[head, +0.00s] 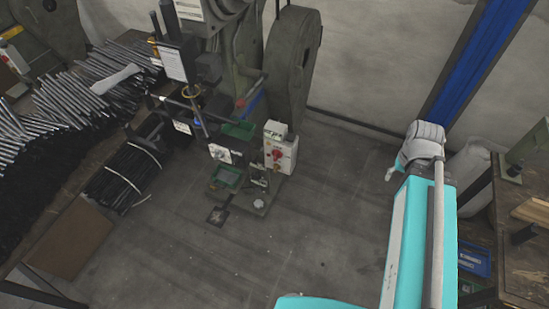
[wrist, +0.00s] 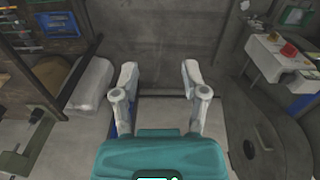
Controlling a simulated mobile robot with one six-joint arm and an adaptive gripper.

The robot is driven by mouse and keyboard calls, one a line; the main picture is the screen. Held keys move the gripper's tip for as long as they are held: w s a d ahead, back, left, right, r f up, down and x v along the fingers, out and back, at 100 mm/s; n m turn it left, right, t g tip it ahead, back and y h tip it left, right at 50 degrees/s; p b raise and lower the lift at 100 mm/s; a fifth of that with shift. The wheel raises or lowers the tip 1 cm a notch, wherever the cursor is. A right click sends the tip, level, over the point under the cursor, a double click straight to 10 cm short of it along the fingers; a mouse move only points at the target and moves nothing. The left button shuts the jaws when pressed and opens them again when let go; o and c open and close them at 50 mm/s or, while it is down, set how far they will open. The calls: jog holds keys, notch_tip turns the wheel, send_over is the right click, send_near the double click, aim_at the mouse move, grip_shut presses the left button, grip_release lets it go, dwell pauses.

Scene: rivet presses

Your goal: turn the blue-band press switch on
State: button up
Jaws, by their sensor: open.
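A dark green press (head: 290,65) with a big wheel stands at the upper middle of the head view. A blue stripe (head: 251,103) shows on its body. A pale switch box (head: 270,138) with a red knob (head: 278,154) is on its front right. In the wrist view, a pale box (wrist: 268,58) with a red knob (wrist: 289,50) shows at upper right. The knob's setting is too small to tell. My gripper (wrist: 158,73) is open and empty, its fingers apart from the box. In the head view its fingers cannot be made out clearly.
A bench (head: 65,240) with piles of metal rods (head: 75,110) stands left of the press. Open floor (head: 330,200) lies between the press and my arm. A blue post (head: 478,60), a wooden table (head: 525,250) and a blue bin (head: 474,258) are on the right.

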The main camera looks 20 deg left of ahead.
jog(key=shift+a+f, duration=0.1)
jog(key=shift+f, duration=0.05)
jog(key=f+b, duration=0.1)
jog(key=n+t+h+b, duration=0.1)
jog(key=n+t+b, duration=1.7)
jog(key=n+b, duration=2.35)
send_near(275, 158)
jog(key=s+m+b, duration=0.4)
jog(key=m+b, duration=0.2)
jog(key=b, duration=0.1)
jog(key=shift+w+a+r, duration=0.1)
jog(key=shift+w+a, duration=0.1)
jog(key=shift+a, duration=0.05)
jog(key=w, duration=0.9)
jog(key=w+d, duration=0.1)
jog(key=w, duration=0.3)
jog(key=shift+w, duration=0.4)
